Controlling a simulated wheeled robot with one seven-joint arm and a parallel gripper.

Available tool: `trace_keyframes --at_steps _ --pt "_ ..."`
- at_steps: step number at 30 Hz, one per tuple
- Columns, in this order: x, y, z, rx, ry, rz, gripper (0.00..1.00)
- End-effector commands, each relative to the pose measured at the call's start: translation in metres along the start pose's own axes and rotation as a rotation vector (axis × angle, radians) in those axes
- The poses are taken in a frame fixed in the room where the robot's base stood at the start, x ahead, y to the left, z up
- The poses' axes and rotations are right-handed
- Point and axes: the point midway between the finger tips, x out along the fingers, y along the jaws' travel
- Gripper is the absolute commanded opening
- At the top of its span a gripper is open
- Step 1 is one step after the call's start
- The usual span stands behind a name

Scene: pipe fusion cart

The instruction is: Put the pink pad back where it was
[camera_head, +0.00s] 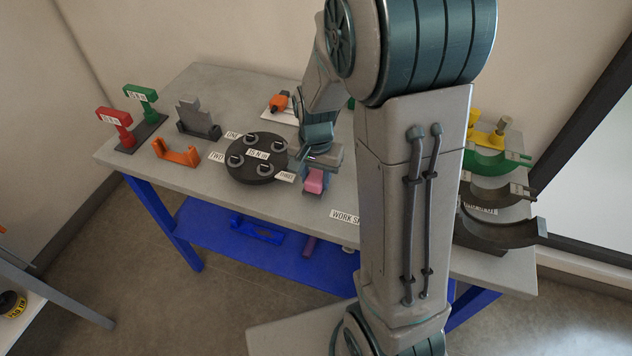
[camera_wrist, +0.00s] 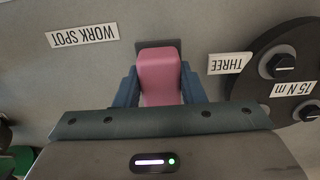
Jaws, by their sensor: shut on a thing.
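The pink pad (camera_head: 315,181) is in my gripper (camera_head: 313,170), above the grey table top and just right of the black round plate. In the wrist view the pink pad (camera_wrist: 159,75) stands between the two blue-grey fingers of my gripper (camera_wrist: 160,88), which are shut on it. A dark edge shows at the pad's far end. I cannot tell whether the pad touches the table. The "WORK SPOT" label (camera_wrist: 84,35) lies to the left of the pad in the wrist view, with bare table between them.
The black round plate (camera_head: 257,179), marked 15 N m, carries several knobs and has labels ONE, TWO and THREE (camera_wrist: 229,63) around it. An orange bracket (camera_head: 176,153), a grey block (camera_head: 196,118) and red (camera_head: 115,117) and green (camera_head: 140,93) tools stand left. My arm hides part of the table.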

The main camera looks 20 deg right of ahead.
Motion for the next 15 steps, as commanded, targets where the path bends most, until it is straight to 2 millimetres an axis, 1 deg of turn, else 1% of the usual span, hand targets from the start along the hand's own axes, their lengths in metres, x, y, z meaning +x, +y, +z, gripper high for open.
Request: trace_keyframes --at_steps 1,3,6,15 --pt "0.009 0.001 0.001 0.001 -0.005 0.004 0.11" --pt "0.018 0.001 0.001 0.000 -0.004 0.003 0.11" --pt "0.025 0.001 0.000 0.000 -0.002 0.002 0.11" --pt "0.028 0.001 0.000 0.000 0.000 0.001 0.11"
